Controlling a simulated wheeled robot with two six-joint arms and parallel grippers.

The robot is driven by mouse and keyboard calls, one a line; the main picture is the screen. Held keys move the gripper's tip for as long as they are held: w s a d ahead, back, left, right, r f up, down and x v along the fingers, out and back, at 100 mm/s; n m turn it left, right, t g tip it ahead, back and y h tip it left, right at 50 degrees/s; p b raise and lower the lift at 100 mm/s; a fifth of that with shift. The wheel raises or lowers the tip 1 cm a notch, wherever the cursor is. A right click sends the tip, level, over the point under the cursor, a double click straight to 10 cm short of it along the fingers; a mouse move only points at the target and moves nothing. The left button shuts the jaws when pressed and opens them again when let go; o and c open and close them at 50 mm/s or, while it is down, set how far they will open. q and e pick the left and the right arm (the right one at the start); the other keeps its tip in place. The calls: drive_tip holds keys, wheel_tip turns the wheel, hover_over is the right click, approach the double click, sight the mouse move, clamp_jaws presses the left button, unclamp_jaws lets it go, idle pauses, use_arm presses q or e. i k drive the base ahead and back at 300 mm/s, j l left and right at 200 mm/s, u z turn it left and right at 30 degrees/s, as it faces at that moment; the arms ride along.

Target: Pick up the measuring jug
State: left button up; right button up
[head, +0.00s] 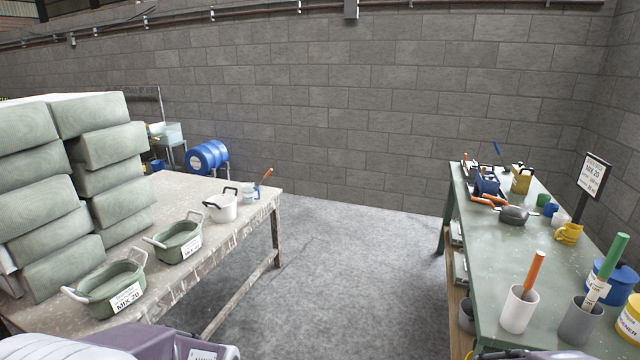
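No thing in view is clearly marked as the measuring jug. A yellow handled vessel (568,233), jug- or mug-like, stands upright on the green table (480,258) at the right. A second yellow vessel with a dark top (521,180) stands farther back on that table. A small pale vessel with blue on it (250,191) stands at the far right corner of the worktable (215,268) at the left. These are too small to make out any scale marks. Neither of my grippers shows in the head view.
Green-grey stacks (45,200) and two labelled green tubs (112,287) (178,242) crowd the left table, with a white pot (222,207). Cups with orange (518,310) and green-handled tools (583,322) stand at the right table's near end. Grey floor (345,280) between the tables is clear.

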sight(248, 189)
drive_tip(key=i+j, duration=0.15)
drive_tip(key=i, duration=1.3)
drive_tip(key=i+j+u, duration=0.1)
drive_tip(key=i, duration=1.4)
drive_tip(key=i+u, duration=0.35)
drive_tip(key=i, duration=0.15)
drive_tip(key=i+l+u, duration=0.3)
drive_tip(key=i, duration=0.15)
drive_tip(key=i+l+u, duration=0.45)
drive_tip(key=i+u, duration=0.15)
drive_tip(key=u, duration=0.25)
drive_tip(key=i+l+u, duration=0.2)
drive_tip(key=u, duration=0.25)
drive_tip(key=i+l+u, duration=0.25)
drive_tip(key=u, duration=0.25)
drive_tip(key=i+l+u, duration=0.1)
drive_tip(key=l+u, duration=0.4)
drive_tip(key=j, duration=0.1)
